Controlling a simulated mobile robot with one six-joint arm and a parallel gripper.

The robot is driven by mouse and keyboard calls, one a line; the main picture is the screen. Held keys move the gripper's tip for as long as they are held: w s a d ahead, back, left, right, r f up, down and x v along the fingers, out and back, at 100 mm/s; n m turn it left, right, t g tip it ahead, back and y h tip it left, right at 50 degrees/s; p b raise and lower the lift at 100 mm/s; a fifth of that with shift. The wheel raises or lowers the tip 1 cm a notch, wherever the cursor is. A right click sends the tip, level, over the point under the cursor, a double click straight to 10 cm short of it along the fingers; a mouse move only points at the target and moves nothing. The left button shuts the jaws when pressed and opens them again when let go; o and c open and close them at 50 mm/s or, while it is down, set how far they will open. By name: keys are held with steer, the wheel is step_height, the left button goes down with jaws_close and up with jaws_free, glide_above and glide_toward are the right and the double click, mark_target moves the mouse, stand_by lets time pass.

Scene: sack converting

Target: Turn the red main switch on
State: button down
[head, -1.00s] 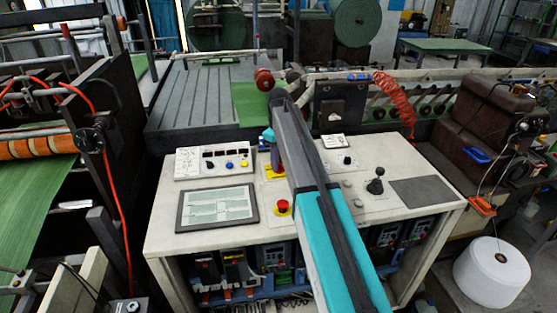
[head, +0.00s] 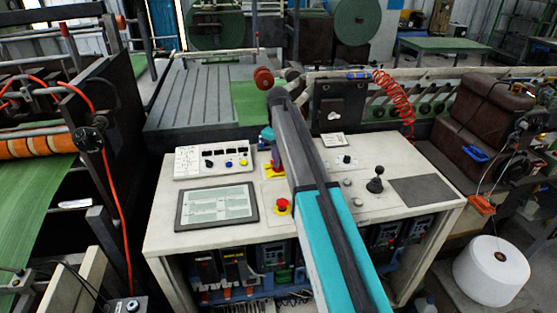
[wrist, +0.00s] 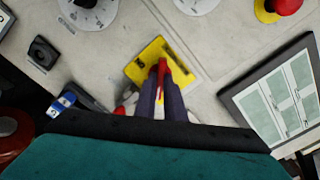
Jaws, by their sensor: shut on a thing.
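The red main switch (wrist: 163,70) stands on a square yellow plate (wrist: 143,65) in the wrist view. My gripper (wrist: 161,84) is shut on the red handle, with one dark finger on each side of it. The handle's lower part is partly hidden between the fingers. In the head view the yellow plate (head: 276,173) shows on the pale console top, left of my arm. My gripper there (head: 277,160) reaches down to it and is partly hidden by my arm.
A red mushroom button on a yellow base (head: 283,206) sits close to the switch. A tablet-like screen (head: 217,207) and a white control box (head: 213,160) lie to the left. A black joystick (head: 375,185) stands right of my arm.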

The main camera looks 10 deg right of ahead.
steer(key=m, duration=0.8)
steer(key=shift+m+b, duration=0.3)
steer(key=m, duration=0.4)
steer(key=shift+w+r+m, duration=0.1)
steer(key=shift+m, duration=2.1)
steer(key=c, duration=1.8)
jaws_free()
steer(key=shift+c, duration=0.2)
step_height(320, 180, up, 14)
steer(key=b, duration=0.3)
steer(key=shift+b, duration=0.4)
